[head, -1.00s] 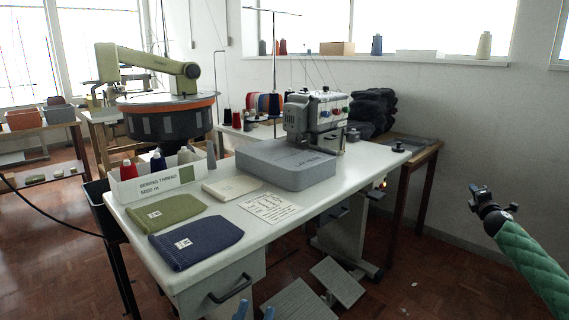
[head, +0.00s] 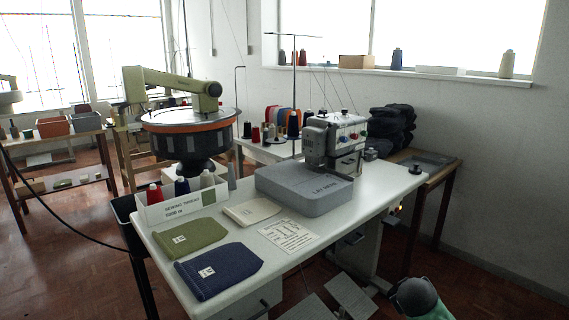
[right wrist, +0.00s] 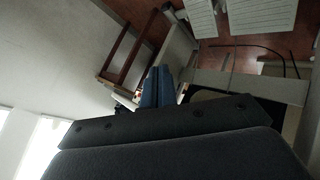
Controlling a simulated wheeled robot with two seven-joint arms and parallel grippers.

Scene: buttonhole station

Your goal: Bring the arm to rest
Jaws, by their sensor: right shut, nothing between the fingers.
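In the right wrist view, the blue fingers of my right gripper (right wrist: 157,88) are together with nothing between them. They point past the dark wrist housing toward a table edge and the floor. In the head view, only a dark and green part of my arm shows at the lower right, beside the table; no gripper fingers show there. My left gripper is in neither view.
The white table (head: 365,212) bears a sewing machine (head: 335,140), a grey block (head: 300,190), a green knit piece (head: 190,237), a navy one (head: 218,270) and a thread box (head: 182,205). Pedals (head: 345,295) are below.

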